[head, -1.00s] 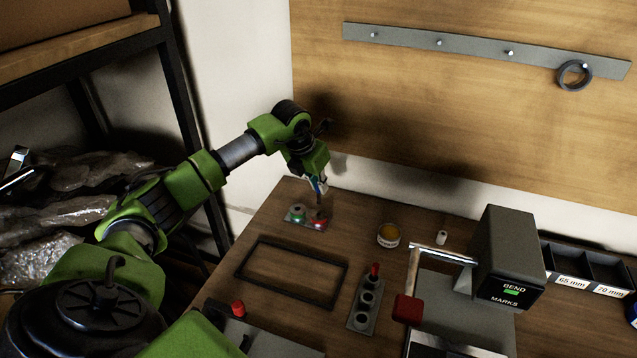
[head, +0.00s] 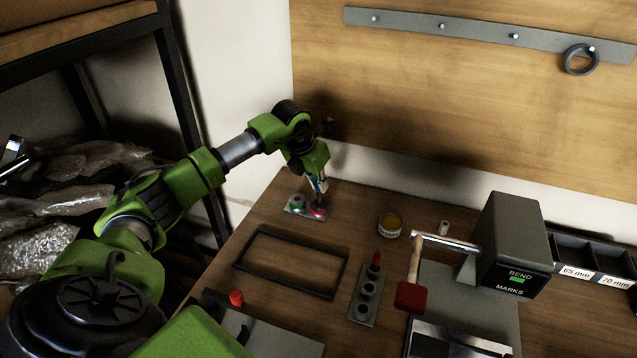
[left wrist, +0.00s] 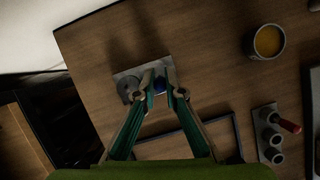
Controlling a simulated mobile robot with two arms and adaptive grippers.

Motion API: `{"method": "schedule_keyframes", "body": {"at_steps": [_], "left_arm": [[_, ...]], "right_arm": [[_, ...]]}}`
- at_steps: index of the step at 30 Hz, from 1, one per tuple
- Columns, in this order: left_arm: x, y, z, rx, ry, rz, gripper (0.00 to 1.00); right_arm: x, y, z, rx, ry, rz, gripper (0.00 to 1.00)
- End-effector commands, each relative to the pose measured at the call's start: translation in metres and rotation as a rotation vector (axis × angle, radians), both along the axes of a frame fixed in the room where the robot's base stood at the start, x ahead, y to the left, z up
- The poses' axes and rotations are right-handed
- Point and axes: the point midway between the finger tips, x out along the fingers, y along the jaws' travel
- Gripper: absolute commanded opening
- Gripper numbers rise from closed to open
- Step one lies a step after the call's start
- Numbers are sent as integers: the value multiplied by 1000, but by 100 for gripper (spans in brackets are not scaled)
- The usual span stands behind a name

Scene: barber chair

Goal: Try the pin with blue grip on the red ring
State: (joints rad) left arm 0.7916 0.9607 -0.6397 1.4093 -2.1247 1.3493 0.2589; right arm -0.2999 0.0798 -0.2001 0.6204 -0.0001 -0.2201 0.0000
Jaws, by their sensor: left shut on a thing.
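My left gripper (head: 319,190) is shut on the pin with the blue grip (left wrist: 159,86), just above a small grey plate at the table's back left. In the head view the red ring (head: 318,212) is on the right of this plate (head: 290,210), directly under the gripper. The green ring (head: 297,202) is beside it on the left. In the left wrist view the fingers and the blue grip cover the red ring. The pin's lower end is too small and dark to tell whether it is inside the ring. My right gripper is not in view.
A holder block (head: 357,310) carries a red-gripped pin (head: 376,260). A flat black frame (head: 292,290), a yellow-topped can (head: 390,225) and a bending device (head: 512,245) with a red-knobbed lever (head: 411,296) are on the table. A wall stands close behind the plate.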

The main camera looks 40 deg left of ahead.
Motion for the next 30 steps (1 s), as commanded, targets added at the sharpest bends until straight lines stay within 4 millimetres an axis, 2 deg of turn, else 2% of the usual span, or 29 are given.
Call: {"method": "schedule_keyframes", "body": {"at_steps": [30], "left_arm": [[0,0,-7,0,0,0,0]], "right_arm": [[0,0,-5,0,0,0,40]]}}
